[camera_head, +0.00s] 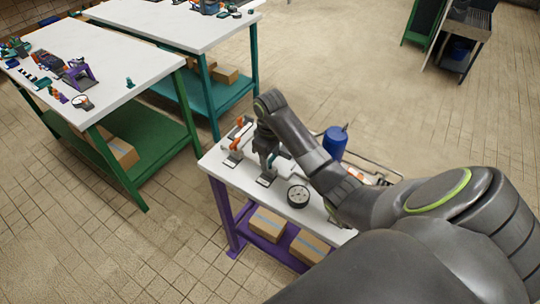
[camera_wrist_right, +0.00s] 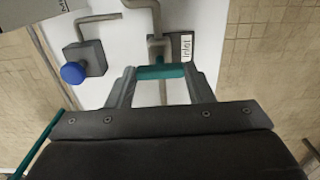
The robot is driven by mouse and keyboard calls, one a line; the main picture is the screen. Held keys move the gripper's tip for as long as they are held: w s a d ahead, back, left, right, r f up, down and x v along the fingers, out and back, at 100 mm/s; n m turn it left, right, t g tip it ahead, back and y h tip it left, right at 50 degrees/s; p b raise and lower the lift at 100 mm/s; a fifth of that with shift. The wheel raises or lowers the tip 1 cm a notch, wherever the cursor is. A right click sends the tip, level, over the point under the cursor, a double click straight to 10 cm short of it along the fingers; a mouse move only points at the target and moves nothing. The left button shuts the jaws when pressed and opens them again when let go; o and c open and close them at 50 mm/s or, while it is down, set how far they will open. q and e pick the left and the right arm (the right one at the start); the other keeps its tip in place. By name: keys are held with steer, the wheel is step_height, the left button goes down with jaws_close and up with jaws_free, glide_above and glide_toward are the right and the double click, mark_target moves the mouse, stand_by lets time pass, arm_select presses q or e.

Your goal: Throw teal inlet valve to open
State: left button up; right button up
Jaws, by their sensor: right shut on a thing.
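The teal inlet valve handle (camera_wrist_right: 160,72) shows as a short teal bar in the right wrist view. It lies crosswise between the two fingers of my right gripper (camera_wrist_right: 160,76), which is shut on it. A grey valve body (camera_wrist_right: 157,46) and pipe stand just beyond it, beside a small plate (camera_wrist_right: 187,46) reading "Inlet". In the head view my right gripper (camera_head: 268,164) reaches down over the white bench top, and the arm and gripper hide the teal handle there. My left gripper is not in view.
The white bench (camera_head: 213,163) with purple legs carries an orange-handled valve (camera_head: 235,145), a round gauge (camera_head: 298,196) and a blue container (camera_head: 335,142). A blue knob (camera_wrist_right: 73,73) on a grey block is left of my fingers. Other benches stand at upper left.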

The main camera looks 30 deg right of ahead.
steer(key=n+p, duration=0.1)
steer(key=p, duration=0.1)
steer(key=n+p, duration=0.2)
steer(key=shift+r+n, duration=0.3)
steer(key=n+p, duration=0.2)
steer(key=shift+n, duration=0.3)
steer(key=n+p, duration=0.2)
steer(key=n, duration=0.1)
steer(key=shift+n+p, duration=0.3)
steer(key=shift+p, duration=0.05)
steer(key=n+p, duration=0.2)
steer(key=n, duration=0.2)
steer(key=shift+f+n, duration=0.1)
steer(key=shift+n, duration=0.2)
steer(key=shift+n+p, duration=0.7)
steer(key=shift+n, duration=1.1)
steer(key=shift+o, duration=0.2)
steer(key=shift+f, duration=0.1)
steer(key=o, duration=1)
steer(key=shift+c, duration=0.2)
